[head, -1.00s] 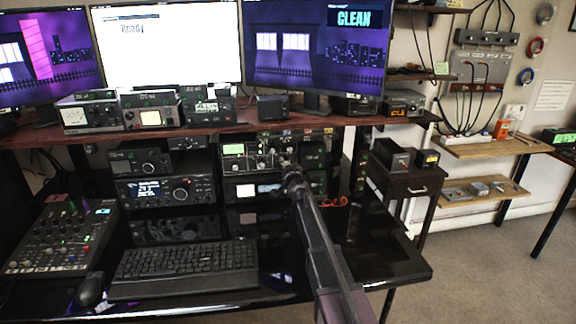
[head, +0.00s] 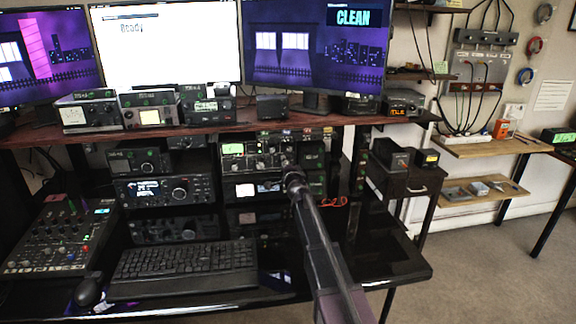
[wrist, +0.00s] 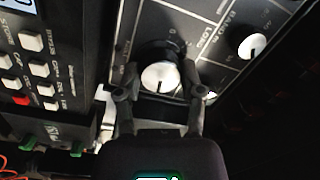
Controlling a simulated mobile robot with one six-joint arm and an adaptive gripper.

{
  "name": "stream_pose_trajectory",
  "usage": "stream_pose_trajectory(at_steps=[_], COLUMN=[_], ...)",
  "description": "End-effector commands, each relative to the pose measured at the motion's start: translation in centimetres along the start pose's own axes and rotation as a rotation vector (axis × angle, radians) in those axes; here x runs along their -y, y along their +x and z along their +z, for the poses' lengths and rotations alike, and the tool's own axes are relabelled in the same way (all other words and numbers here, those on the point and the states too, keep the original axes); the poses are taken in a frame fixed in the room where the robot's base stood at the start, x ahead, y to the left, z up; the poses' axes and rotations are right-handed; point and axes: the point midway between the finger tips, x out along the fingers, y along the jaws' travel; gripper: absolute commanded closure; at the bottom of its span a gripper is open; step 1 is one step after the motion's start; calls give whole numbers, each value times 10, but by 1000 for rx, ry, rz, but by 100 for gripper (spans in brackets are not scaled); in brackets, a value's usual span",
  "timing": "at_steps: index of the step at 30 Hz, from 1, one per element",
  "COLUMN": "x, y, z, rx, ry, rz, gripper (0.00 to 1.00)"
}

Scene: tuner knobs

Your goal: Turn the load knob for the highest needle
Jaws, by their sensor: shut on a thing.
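In the wrist view a large round knob (wrist: 160,77) with a pale face and dark skirt sits on a dark panel, near lettering that seems to read LOAD. My gripper (wrist: 160,92) has a finger at each side of this knob and is shut on it. In the head view the tuner (head: 258,152) stands on the desk's middle shelf, with a lit green meter at its left; its needle is too small to read. My arm reaches up to the tuner's right part, and my gripper (head: 290,172) hides the knob there.
A smaller white knob (wrist: 251,46) is on the same panel, to the right. A unit with several pale buttons (wrist: 32,41) is close at the left. In the head view a keyboard (head: 185,266) and a mixer (head: 60,237) lie on the desk. Radios stand below the tuner.

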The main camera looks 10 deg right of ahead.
Motion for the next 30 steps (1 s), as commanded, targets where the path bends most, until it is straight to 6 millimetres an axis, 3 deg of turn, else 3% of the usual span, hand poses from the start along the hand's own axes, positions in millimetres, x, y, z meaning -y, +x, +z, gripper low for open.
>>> stream_pose_trajectory(at_steps=[19, 20, 23, 30], x=[1, 1, 1, 1], y=[2, 2, 1, 1], z=[1, 1, 1, 1], rx=[-2, -2, -2, -2], ry=[93, 92, 92, 92], rz=[-5, -5, -5, -5], gripper=[97, 47, 17, 15])
